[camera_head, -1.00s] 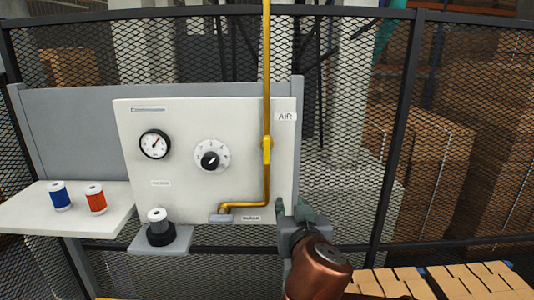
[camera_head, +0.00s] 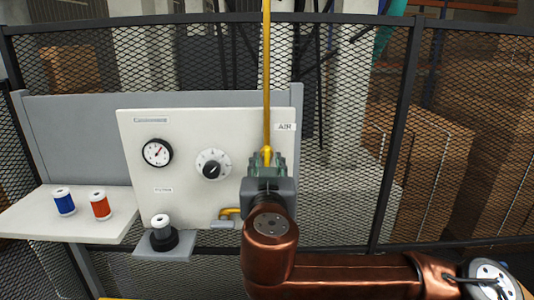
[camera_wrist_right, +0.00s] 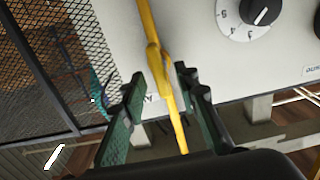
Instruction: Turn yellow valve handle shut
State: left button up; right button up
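The yellow valve handle (camera_head: 267,153) sits on the vertical yellow pipe (camera_head: 266,80) at the right of the white panel. It lies along the pipe. My right gripper (camera_head: 265,162) is in front of it and hides much of it and the lower pipe. In the right wrist view the yellow handle (camera_wrist_right: 156,62) and pipe run between the two green fingers of my right gripper (camera_wrist_right: 155,95). The fingers are apart, with gaps to the pipe on both sides. My left gripper is not in view.
The white panel (camera_head: 190,125) carries a gauge (camera_head: 157,152) and a black dial (camera_head: 212,169). A blue spool (camera_head: 63,202) and a red spool (camera_head: 100,205) stand on the left shelf. A white-topped piece (camera_head: 161,228) stands on a small bracket. Mesh fencing surrounds the panel.

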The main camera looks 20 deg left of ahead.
jog(key=shift+w+a, duration=0.1)
jog(key=shift+w, duration=0.3)
jog(key=shift+c, duration=0.3)
grip_shut()
